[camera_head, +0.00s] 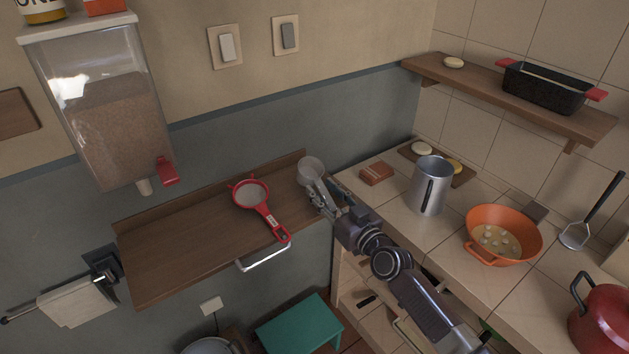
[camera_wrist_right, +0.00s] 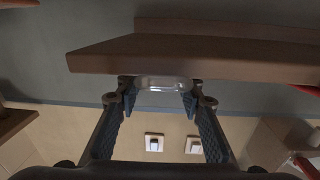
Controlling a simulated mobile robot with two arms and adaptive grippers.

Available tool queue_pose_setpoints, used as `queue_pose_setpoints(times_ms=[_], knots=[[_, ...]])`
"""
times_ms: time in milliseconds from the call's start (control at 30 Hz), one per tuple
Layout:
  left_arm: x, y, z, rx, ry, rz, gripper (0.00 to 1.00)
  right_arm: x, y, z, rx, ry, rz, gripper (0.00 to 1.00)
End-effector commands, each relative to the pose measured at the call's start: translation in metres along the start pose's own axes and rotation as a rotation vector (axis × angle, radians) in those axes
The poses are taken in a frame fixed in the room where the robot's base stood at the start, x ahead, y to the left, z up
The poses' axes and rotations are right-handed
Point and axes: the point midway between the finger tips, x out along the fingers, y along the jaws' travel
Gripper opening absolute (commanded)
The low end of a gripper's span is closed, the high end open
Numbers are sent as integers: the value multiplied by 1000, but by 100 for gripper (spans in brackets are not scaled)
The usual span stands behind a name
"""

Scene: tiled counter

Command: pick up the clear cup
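The clear cup (camera_head: 310,168) is at the right end of the wooden wall shelf (camera_head: 180,240) in the head view. My right gripper (camera_head: 317,191) reaches up to it from the lower right. In the right wrist view, the clear cup (camera_wrist_right: 162,84) lies between the two fingertips of my right gripper (camera_wrist_right: 161,95), close to the shelf edge. The fingers are spread about as wide as the cup; whether they press on it cannot be told. Whether the cup rests on the shelf is also unclear. My left gripper is not in view.
A red strainer (camera_head: 251,195) lies on the shelf left of the cup. A dispenser (camera_head: 110,110) hangs on the wall at left. The tiled counter holds a small brown box (camera_head: 376,173), a metal canister (camera_head: 431,187) and an orange colander (camera_head: 487,243). The shelf's left part is bare.

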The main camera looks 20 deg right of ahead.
Motion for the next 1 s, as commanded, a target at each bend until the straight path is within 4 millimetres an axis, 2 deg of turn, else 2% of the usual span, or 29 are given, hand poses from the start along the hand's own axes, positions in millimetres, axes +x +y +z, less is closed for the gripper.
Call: queue_pose_setpoints(times_ms=[100,300,633,1000], knots=[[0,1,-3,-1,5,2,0,6,0,0,0,0,1,36],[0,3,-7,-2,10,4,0,6,0,0,0,0,1,36],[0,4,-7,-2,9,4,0,6,0,1,1,-1,0,0],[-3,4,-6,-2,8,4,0,6,-1,-5,2,0,-1,0]])
